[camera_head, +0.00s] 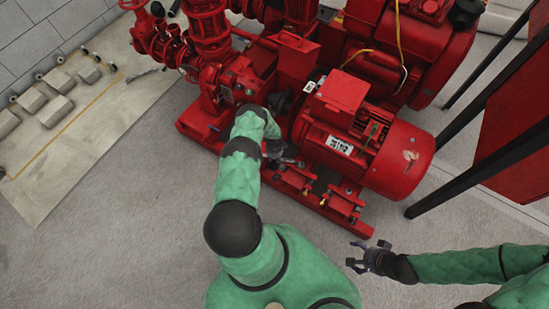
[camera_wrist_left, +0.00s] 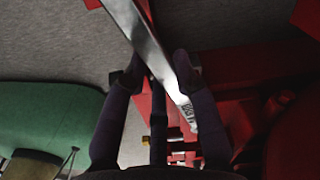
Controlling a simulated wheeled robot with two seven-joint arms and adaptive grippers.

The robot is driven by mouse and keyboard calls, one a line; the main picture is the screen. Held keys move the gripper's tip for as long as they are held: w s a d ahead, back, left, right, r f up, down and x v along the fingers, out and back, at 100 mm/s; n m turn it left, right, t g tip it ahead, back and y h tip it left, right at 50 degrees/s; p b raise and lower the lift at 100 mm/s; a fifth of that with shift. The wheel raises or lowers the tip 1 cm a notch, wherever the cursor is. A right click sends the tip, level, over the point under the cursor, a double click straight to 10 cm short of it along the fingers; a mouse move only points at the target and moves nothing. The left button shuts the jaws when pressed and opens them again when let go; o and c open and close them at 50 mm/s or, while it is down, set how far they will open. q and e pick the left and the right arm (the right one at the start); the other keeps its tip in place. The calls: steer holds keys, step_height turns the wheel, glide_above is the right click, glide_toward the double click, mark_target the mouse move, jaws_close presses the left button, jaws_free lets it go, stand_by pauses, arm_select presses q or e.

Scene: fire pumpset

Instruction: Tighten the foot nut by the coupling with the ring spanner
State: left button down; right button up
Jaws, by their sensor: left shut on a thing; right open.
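The silver ring spanner (camera_wrist_left: 150,45) runs diagonally through the left wrist view, from the top edge down to the right. My left gripper (camera_wrist_left: 155,70) is shut on its shaft. In the head view my left gripper (camera_head: 280,152) is low beside the red motor (camera_head: 368,140), at its coupling end. Brass-coloured fasteners show at the motor feet (camera_head: 296,178); one brass piece (camera_wrist_left: 146,140) shows below the spanner in the wrist view. I cannot tell whether the spanner's ring is around the foot nut. My right gripper (camera_head: 366,258) is open and empty over the floor.
The red base frame (camera_head: 200,131) carries the pump and motor. Red pipework (camera_head: 207,40) rises at its left end. A red panel on dark legs (camera_head: 515,115) stands at the right. Pale blocks lie on a beige mat (camera_head: 85,125) at the left. The grey floor in front is clear.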

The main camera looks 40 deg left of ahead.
arm_select(q)
steer(key=shift+r, duration=0.15)
steer(key=shift+r+p, duration=1.65)
steer(key=shift+r, duration=0.8)
steer(key=shift+f, duration=0.2)
steer(key=shift+s+d+f+n+b, duration=0.15)
steer(key=shift+s+f+n+b, duration=0.1)
steer(key=shift+f, duration=0.3)
steer(key=shift+s+d+f+n+b, duration=0.15)
steer(key=shift+f+b, duration=0.1)
steer(key=shift+f, duration=0.25)
steer(key=shift+f+b, duration=1.35)
steer(key=shift+b, duration=0.1)
steer(key=shift+s+d+n+p, duration=0.2)
steer(key=shift+s+n+p, duration=0.1)
steer(key=shift+p, duration=0.1)
steer(key=shift+r, duration=0.15)
